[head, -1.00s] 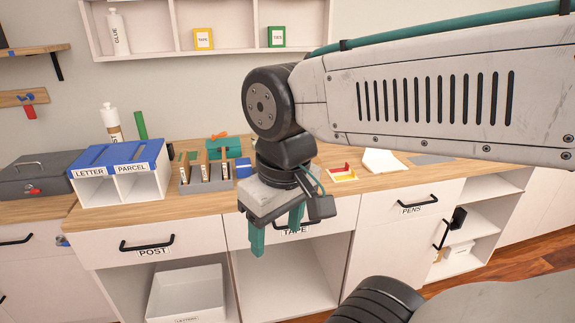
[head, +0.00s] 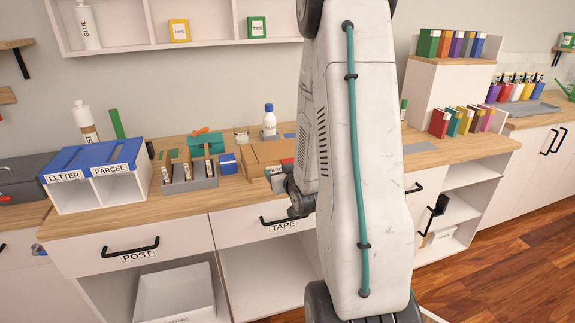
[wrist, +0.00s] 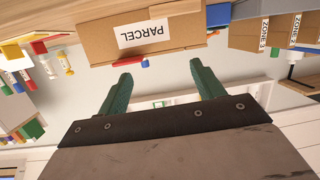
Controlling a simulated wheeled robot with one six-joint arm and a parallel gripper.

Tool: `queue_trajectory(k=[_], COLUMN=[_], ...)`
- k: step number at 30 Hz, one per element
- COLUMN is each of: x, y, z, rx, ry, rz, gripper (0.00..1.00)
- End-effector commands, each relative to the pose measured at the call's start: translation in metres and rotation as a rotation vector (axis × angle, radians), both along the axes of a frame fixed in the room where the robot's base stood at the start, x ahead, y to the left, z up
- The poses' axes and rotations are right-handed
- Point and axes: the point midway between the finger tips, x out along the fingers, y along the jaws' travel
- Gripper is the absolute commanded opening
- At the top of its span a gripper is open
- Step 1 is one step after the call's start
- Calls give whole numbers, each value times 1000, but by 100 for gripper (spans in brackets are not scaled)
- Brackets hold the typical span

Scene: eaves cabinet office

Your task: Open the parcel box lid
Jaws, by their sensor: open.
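A brown cardboard box (head: 262,152) stands on the wooden counter behind my arm in the head view. Its top looks flat and shut, though my arm hides its right part. In the wrist view the box (wrist: 95,40) shows upside down at the top, with a white PARCEL label (wrist: 143,33) on its front. My gripper (wrist: 160,70) is open and empty, its two green fingers pointing towards the box's front, apparently apart from it. In the head view my arm hides the fingers.
A blue-topped LETTER and PARCEL sorter (head: 98,158) and a grey rack (head: 190,182) stand left of the box. A white bottle (head: 269,122) is behind it. The TAPE drawer (head: 250,224) is below. A grey mat (head: 421,147) lies to the right.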

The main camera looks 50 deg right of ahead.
Motion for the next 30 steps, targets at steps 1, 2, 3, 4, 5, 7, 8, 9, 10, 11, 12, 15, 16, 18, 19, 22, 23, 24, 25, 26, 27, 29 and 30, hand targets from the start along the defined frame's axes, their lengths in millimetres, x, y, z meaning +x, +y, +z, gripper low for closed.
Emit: queue_trajectory(k=[1, 2, 3, 4, 5, 7, 8, 9, 10, 11, 12, 15, 16, 18, 19, 22, 23, 24, 25, 26, 27, 29, 30], x=[-10, -14, -20, -24, -27, -34, -35, -36, -36, -35, -32, -19, -14, -4, 0, 13, 16, 20, 22, 24, 26, 27, 28], y=[-11, -16, -21, -24, -26, -30, -32, -33, -35, -36, -38, -45, -47, -54, -57, -64, -66, -68, -70, -71, -72, -73, -74], z=[-10, -12, -15, -16, -17, -18, -18, -18, -18, -18, -18, -17, -17, -17, -17, -17, -17, -17, -17, -17, -18, -17, -17], rx=[-8, -17, -28, -35, -41, -54, -59, -63, -65, -66, -68, -69, -69, -70, -71, -69, -69, -69, -68, -67, -67, -67, -67], ry=[-43, -73, -108, -132, -152, -188, -200, -212, -217, -221, -224, -226, -226, -225, -225, -225, -224, -225, -225, -224, -224, -224, -224], rz=[-22, -29, -39, -45, -52, -62, -65, -67, -68, -69, -69, -67, -67, -67, -67, -68, -68, -67, -67, -67, -68, -68, -68], gripper=[67, 67, 67, 67, 67, 67, 67, 67, 67, 67, 67, 67, 67, 67, 67, 67, 67, 67, 67, 67, 67, 67, 67])
